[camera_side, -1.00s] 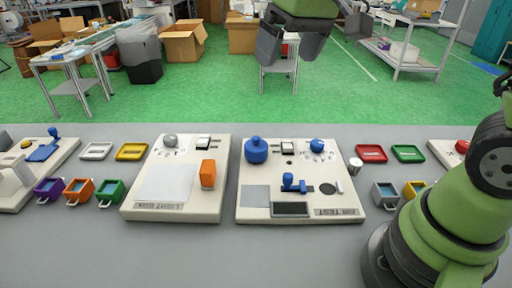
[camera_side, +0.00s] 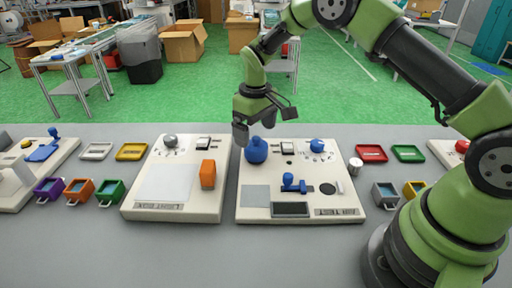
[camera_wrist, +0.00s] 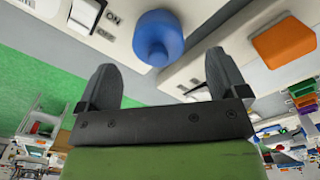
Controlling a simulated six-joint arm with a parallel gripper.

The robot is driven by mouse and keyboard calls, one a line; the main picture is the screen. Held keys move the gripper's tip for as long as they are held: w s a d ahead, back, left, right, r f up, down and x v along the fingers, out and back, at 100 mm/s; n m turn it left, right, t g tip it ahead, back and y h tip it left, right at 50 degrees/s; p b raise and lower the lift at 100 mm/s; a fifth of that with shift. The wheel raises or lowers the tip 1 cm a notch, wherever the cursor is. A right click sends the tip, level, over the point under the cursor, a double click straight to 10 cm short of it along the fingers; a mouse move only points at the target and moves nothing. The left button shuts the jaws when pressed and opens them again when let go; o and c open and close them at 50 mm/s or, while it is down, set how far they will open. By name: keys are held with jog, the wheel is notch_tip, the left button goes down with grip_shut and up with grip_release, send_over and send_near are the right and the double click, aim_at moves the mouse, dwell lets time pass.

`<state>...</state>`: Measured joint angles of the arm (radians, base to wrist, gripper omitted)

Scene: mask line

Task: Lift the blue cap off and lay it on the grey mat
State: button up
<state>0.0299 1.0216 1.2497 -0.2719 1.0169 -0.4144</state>
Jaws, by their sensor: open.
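The blue cap (camera_side: 256,154) is a round piece with a small knob on top, at the back left corner of the right-hand white panel. It also shows in the wrist view (camera_wrist: 158,38), just beyond the gap between my fingers. My gripper (camera_side: 255,132) is open and empty, close above and behind the cap; I cannot tell whether a finger touches it. In the wrist view its two fingers (camera_wrist: 162,62) are spread wide. The grey mat (camera_side: 255,196) is a bare flat square at the panel's front left. What lies under the cap is hidden.
The panel also carries a blue knob (camera_side: 317,145), a blue lever (camera_side: 290,184), switches and a dark screen (camera_side: 290,209). A second white panel with an orange block (camera_side: 208,174) stands to the left. A metal cylinder (camera_side: 355,166) stands by the right edge.

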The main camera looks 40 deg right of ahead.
aim_at(257, 138)
notch_tip(257, 138, down, 5)
jog(key=shift+s+d+f, duration=0.1)
jog(key=c, duration=1)
